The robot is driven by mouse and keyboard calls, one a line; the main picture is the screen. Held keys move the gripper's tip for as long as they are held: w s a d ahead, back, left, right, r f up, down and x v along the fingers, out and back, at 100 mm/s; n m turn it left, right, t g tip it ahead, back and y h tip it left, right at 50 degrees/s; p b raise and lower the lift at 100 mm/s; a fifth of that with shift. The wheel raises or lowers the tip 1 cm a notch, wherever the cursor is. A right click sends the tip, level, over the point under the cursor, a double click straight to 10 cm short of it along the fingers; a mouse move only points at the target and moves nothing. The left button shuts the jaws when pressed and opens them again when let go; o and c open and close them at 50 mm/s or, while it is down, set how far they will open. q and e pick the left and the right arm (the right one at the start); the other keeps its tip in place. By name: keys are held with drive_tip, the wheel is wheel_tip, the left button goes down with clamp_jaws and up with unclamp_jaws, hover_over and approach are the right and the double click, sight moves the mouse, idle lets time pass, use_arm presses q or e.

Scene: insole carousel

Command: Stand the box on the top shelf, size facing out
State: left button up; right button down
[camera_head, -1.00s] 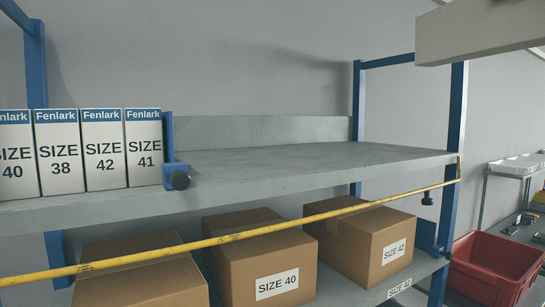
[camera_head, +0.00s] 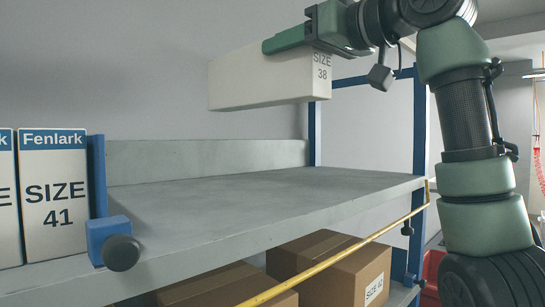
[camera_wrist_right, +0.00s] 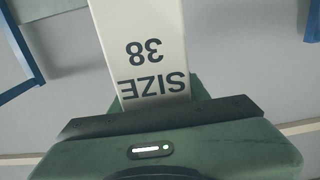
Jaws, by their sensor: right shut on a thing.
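The white box (camera_head: 260,80) marked SIZE 38 is held in the air above the grey top shelf (camera_head: 250,200), towards its back right, with a clear gap below. Its long plain side faces the head camera, and its narrow SIZE 38 face points right, lettering upright. My right gripper (camera_head: 290,40) is shut on its upper part, hiding the upper edge. In the right wrist view the SIZE 38 face (camera_wrist_right: 145,50) shows upside down between the green jaws. Upright Fenlark boxes stand at the shelf's left, the SIZE 41 box (camera_head: 53,195) at the end. My left gripper is out of view.
A blue divider with a black knob (camera_head: 122,253) stands beside the SIZE 41 box. The shelf right of it is bare up to the blue post (camera_head: 419,130). A yellow rail (camera_head: 340,258) runs along the front, above brown cartons (camera_head: 345,275).

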sight(285, 103)
drive_tip(key=f, duration=0.4)
drive_tip(key=shift+s+d, duration=0.2)
drive_tip(key=shift+d, duration=0.15)
drive_tip(key=f, duration=0.1)
drive_tip(key=a+f, duration=0.1)
drive_tip(key=w+f+p, duration=0.1)
drive_tip(key=f, duration=0.1)
drive_tip(key=shift+w+a+f, duration=0.1)
drive_tip(key=shift+a, duration=0.1)
wheel_tip(285, 103, down, 7)
drive_tip(key=shift+d+p, duration=0.1)
drive_tip(key=shift+p, duration=0.7)
drive_tip(key=shift+f, duration=0.4)
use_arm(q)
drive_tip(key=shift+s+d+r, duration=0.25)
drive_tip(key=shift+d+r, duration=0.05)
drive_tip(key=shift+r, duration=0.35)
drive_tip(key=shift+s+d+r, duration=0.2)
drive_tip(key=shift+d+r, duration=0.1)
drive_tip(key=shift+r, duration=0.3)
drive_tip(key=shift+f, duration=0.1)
use_arm(e)
drive_tip(key=shift+s, duration=0.2)
